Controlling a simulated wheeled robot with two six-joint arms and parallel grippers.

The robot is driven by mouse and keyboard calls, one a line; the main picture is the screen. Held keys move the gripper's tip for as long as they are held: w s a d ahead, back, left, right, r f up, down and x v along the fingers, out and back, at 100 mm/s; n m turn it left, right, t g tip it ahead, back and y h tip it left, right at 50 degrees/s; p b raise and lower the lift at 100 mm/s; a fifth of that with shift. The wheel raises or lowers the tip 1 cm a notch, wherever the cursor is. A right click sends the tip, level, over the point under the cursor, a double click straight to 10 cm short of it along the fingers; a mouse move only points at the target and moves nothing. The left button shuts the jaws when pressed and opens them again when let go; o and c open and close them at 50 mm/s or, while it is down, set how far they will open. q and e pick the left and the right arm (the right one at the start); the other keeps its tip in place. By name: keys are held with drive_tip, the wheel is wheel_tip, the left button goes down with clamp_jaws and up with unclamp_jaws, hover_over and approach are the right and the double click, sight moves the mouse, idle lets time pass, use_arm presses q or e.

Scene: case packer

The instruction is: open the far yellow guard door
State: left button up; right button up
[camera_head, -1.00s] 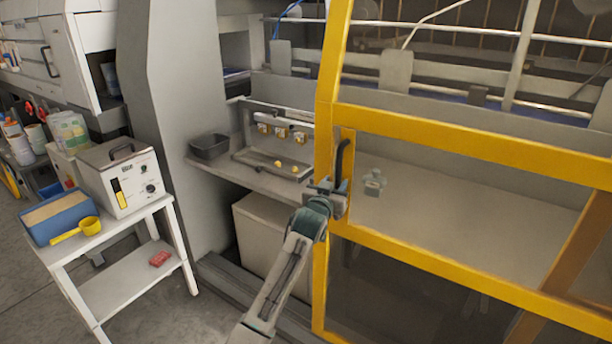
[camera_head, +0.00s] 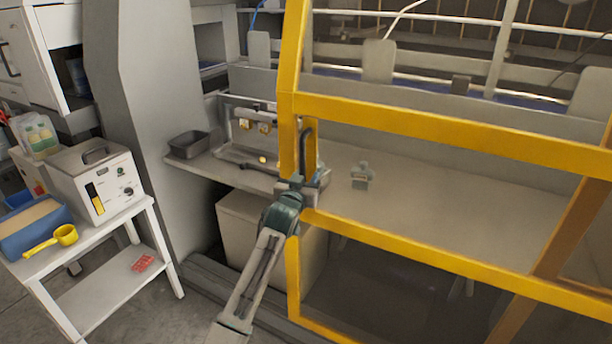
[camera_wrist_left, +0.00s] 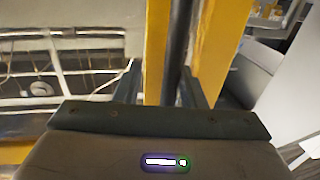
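The yellow guard door (camera_head: 420,122) spans the middle and right of the head view, with a thick upper rail, a lower rail and a left upright. Its dark upright handle (camera_head: 303,150) is on the left upright. My left gripper (camera_head: 298,188) is at the handle's lower end. In the left wrist view the dark handle bar (camera_wrist_left: 178,35) runs between the two fingers (camera_wrist_left: 160,85). The bar lies close to the right finger, and yellow shows between it and the left finger. Finger contact is unclear. My right gripper is out of view.
A white cart (camera_head: 110,285) with a white box device (camera_head: 100,185), a blue tub and a yellow scoop stands at left. A grey column (camera_head: 145,120) stands behind it. Behind the door is a worktop with a dark tray (camera_head: 188,145) and a small grey part (camera_head: 361,176).

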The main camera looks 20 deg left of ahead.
use_arm(q)
drive_tip(key=s+d+p, duration=0.1)
drive_tip(key=s+p, duration=0.3)
drive_tip(key=s, duration=0.7)
drive_tip(key=shift+s+d, duration=0.25)
drive_tip(key=shift+s, duration=0.1)
idle(0.4)
drive_tip(key=shift+o, duration=0.3)
